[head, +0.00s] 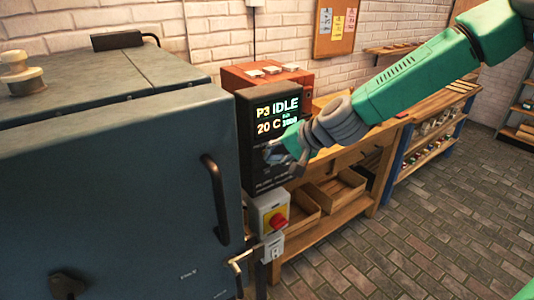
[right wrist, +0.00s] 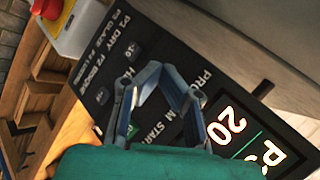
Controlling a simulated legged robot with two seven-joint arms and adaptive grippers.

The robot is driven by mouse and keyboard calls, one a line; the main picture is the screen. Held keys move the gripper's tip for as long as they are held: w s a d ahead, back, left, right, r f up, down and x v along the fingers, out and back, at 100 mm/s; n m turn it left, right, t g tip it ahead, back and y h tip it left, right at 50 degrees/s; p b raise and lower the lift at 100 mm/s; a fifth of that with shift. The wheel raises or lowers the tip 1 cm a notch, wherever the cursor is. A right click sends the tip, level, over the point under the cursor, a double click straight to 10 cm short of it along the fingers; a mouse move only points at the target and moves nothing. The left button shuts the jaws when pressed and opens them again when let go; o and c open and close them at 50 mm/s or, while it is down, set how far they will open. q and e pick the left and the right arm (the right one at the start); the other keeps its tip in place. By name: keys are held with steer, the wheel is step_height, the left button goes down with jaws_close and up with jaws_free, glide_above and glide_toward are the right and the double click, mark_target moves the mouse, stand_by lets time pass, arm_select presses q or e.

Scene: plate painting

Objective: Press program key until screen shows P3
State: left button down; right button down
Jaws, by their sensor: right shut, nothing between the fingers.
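The dark control panel (head: 246,136) hangs at the right side of the kiln. Its screen (head: 277,115) reads P3 IDLE and 20 C, with smaller text beside it. The screen also shows tilted in the right wrist view (right wrist: 246,131), reading P and 20, partly cut off. My right gripper (head: 291,150) is in front of the keys below the screen. In the right wrist view its fingertips (right wrist: 157,76) come together, shut and empty, over the key area by a partly covered PROGRAM label. The program key is hidden; I cannot tell whether the fingers touch it. My left gripper is not in view.
The blue-grey kiln (head: 120,150) with a door handle (head: 216,198) fills the left. A red switch (head: 278,221) on a grey box is below the panel. A wooden bench (head: 352,160) with crates stands behind. Brick floor (head: 430,235) is clear at right.

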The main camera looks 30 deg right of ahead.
steer(key=shift+s, duration=0.1)
steer(key=shift+s+d, duration=0.1)
steer(key=shift+s, duration=0.6)
steer(key=shift+s, duration=0.1)
steer(key=s+p, duration=0.1)
steer(key=s, duration=0.3)
steer(key=shift+s+d+p, duration=0.15)
steer(key=shift+s+p, duration=0.25)
stand_by(0.6)
steer(key=s+a+f+n+g+h+b, duration=0.15)
steer(key=s+f+b, duration=0.3)
steer(key=f, duration=0.75)
steer(key=s+a+f+n+g+h+b, duration=0.1)
steer(key=s+f+n+g+b, duration=0.4)
steer(key=f, duration=0.7)
steer(key=s+a+f+n+g+h+b, duration=0.1)
steer(key=s+f+n+b, duration=0.3)
steer(key=s+f, duration=1.3)
steer(key=shift+s+f+h+b, duration=0.15)
steer(key=shift+s+h+b, duration=0.5)
steer(key=shift+b, duration=0.4)
